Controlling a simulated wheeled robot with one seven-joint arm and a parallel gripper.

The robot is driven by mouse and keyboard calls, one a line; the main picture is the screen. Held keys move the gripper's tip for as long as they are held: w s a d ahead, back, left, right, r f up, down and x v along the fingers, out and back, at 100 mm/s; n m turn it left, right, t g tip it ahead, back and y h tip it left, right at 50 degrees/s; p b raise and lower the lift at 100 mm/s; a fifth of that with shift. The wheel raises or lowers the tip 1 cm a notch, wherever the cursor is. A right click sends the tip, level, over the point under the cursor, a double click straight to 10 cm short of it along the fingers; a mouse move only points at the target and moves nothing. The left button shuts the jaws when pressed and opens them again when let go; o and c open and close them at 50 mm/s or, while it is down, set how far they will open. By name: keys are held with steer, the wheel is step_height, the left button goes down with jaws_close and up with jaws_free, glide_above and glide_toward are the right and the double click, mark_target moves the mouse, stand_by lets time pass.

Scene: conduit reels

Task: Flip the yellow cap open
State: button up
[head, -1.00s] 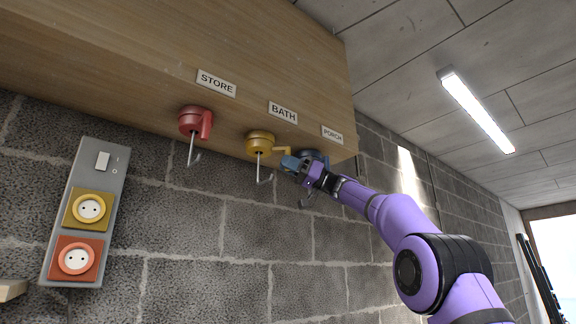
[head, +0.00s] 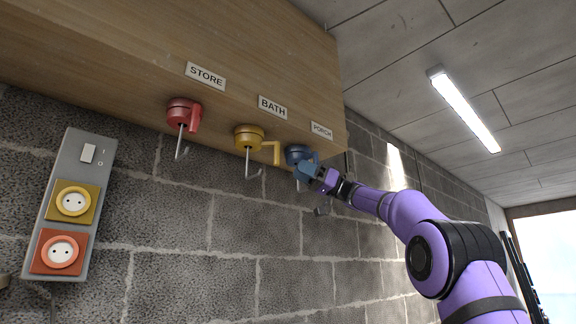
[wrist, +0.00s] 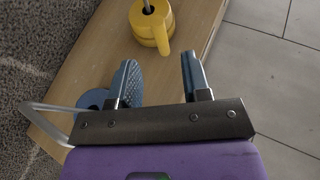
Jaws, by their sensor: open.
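The yellow cap (head: 248,132) is a round yellow piece under the wooden box, below the BATH label. A bent arm (head: 270,151) sticks out from its right side, and a metal hook hangs below it. In the wrist view the yellow cap (wrist: 150,22) is at the top, with its arm pointing down toward the space between my fingers. My gripper (head: 308,171) is open and empty, right of the yellow cap and overlapping the blue round piece (head: 297,152). In the wrist view my gripper (wrist: 160,78) has both fingers apart, with the yellow arm beyond the fingertips.
A red round piece (head: 183,110) with a hook hangs left of the yellow one, under the STORE label. The wooden box (head: 150,60) forms a low overhang. A grey panel (head: 68,200) with a switch and two sockets is on the block wall.

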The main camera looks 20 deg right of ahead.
steer(key=shift+v, duration=1.25)
